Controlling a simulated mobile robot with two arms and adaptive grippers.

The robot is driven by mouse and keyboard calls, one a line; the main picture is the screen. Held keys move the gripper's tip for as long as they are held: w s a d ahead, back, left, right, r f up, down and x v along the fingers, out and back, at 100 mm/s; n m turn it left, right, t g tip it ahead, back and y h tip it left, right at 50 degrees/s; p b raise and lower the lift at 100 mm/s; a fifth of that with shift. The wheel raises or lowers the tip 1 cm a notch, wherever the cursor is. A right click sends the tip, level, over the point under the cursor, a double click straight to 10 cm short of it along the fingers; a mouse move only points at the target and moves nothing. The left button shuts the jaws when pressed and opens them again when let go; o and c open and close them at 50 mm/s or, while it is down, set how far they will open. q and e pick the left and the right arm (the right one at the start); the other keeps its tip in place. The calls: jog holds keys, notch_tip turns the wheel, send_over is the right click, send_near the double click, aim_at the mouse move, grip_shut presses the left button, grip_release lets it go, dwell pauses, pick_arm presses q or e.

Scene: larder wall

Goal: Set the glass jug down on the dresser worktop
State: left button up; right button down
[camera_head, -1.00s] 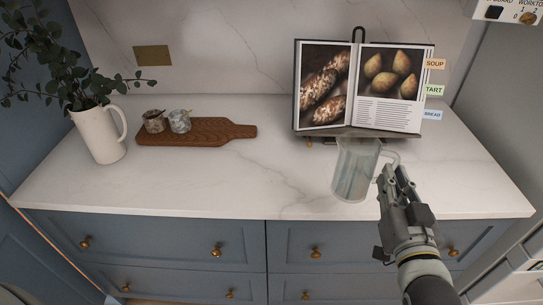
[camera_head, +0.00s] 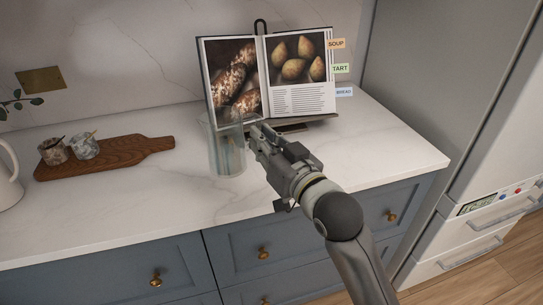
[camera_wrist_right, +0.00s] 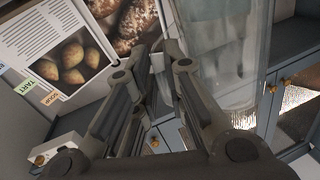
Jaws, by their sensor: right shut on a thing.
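The clear glass jug (camera_head: 228,152) is upright in front of the open cookbook, over the white dresser worktop (camera_head: 140,215). I cannot tell whether its base touches the marble. My right gripper (camera_head: 256,138) is at the jug's right side, shut on its handle, which the fingers mostly hide. In the right wrist view the jug's glass (camera_wrist_right: 222,55) fills the upper right, close beside the fingers (camera_wrist_right: 158,62). My left gripper is not in view.
The cookbook (camera_head: 295,75) stands on its stand just behind the jug. A wooden board (camera_head: 130,155) with two small stone pots lies to the left, and a white pitcher (camera_head: 8,178) stands at the left edge. The worktop's front middle and right end are clear.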

jog(key=w+d+f, duration=0.1)
jog(key=w+f, duration=0.1)
jog(key=f, duration=0.1)
jog(key=w+d+f, duration=0.1)
jog(key=w+f, duration=0.2)
jog(key=w+d+f, duration=0.1)
jog(key=w+f, duration=0.2)
jog(key=f, duration=0.1)
jog(key=shift+w+d, duration=0.15)
jog(key=shift+w, duration=0.1)
jog(key=shift+f, duration=0.3)
jog(key=shift+f, duration=0.1)
jog(key=c, duration=1.9)
grip_release()
jog(key=shift+f, duration=0.2)
jog(key=o, duration=0.4)
